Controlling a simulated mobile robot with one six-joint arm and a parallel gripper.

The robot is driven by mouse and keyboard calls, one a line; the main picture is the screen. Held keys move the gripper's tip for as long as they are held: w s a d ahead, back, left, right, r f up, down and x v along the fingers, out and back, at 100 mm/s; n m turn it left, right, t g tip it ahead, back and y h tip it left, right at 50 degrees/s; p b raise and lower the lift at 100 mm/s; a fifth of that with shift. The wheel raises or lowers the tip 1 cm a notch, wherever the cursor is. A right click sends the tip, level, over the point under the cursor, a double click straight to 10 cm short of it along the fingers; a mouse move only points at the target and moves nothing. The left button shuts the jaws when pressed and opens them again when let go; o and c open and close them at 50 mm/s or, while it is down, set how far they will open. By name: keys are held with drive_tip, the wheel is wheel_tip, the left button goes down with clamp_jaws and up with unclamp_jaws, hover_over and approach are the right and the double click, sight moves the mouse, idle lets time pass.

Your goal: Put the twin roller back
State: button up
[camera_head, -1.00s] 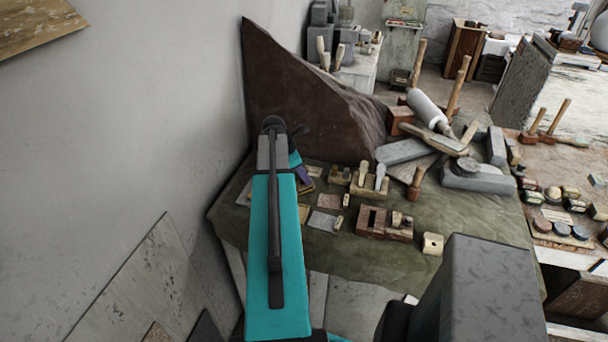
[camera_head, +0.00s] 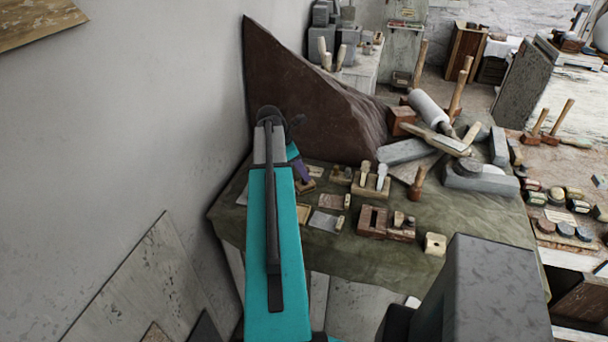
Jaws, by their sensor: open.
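My arm reaches over the far left part of the green-covered bench (camera_head: 460,232). Its teal link hides much of what is behind it. A small teal and dark purple part, seemingly my wrist and gripper (camera_head: 305,181), shows just right of the link, low over the bench beside small wooden pieces. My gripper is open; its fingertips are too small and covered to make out. I cannot pick out the twin roller for certain. A wooden holder (camera_head: 372,222) with open slots and small upright pieces stands mid-bench. Another wooden stand (camera_head: 367,191) holds two upright handles.
A large brown slanted slab (camera_head: 305,100) rises behind my arm. A grey-white roller (camera_head: 428,108), mallets and stone blocks (camera_head: 480,178) crowd the back right. A small holed wooden block (camera_head: 435,244) lies near the front edge. The wall (camera_head: 130,130) is close on the left.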

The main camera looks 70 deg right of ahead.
drive_tip(key=b+v, duration=0.3)
drive_tip(key=v, duration=0.5)
drive_tip(key=shift+r, duration=0.3)
drive_tip(key=shift+w+a, duration=0.1)
drive_tip(key=shift+a, duration=0.05)
idle(0.6)
